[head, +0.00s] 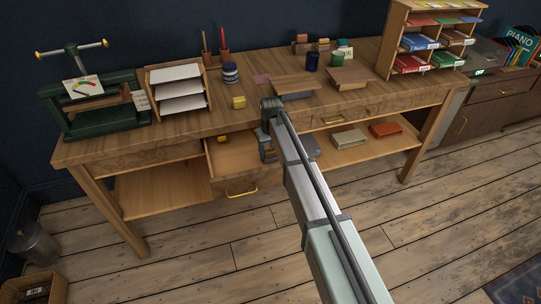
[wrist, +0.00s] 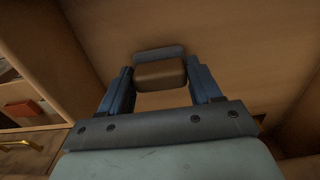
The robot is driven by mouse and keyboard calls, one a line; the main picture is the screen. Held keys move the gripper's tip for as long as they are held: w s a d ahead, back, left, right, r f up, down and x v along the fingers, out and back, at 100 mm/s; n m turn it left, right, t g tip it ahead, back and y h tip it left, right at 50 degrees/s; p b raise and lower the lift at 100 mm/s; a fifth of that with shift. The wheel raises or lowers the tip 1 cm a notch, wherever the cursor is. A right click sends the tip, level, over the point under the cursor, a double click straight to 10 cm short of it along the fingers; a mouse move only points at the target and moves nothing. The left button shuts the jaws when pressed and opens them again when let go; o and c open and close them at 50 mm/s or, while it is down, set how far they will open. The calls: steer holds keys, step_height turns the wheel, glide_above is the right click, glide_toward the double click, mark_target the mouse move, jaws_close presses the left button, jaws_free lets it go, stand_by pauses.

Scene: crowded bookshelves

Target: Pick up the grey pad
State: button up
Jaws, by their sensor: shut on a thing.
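My gripper (head: 267,153) reaches down into an open drawer (head: 225,160) under the workbench's top. In the wrist view my gripper (wrist: 161,84) has its two blue fingers on either side of a small rounded block, and it is shut on it. This block, which I take for the grey pad (wrist: 158,51), shows a blue-grey layer along its far edge and a brown face nearer the camera. In the head view the block is hidden by my gripper and the drawer. The pale wooden drawer floor lies around it in the wrist view.
The drawer's walls stand close around my gripper. Books, one red (head: 385,129), lie on the lower shelf to the right.

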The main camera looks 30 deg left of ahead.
mark_target(271, 150)
steer(key=shift+r, duration=0.1)
step_height(271, 150, up, 10)
steer(key=shift+f, duration=0.1)
stand_by(0.5)
steer(key=o, duration=0.4)
steer(key=c, duration=0.3)
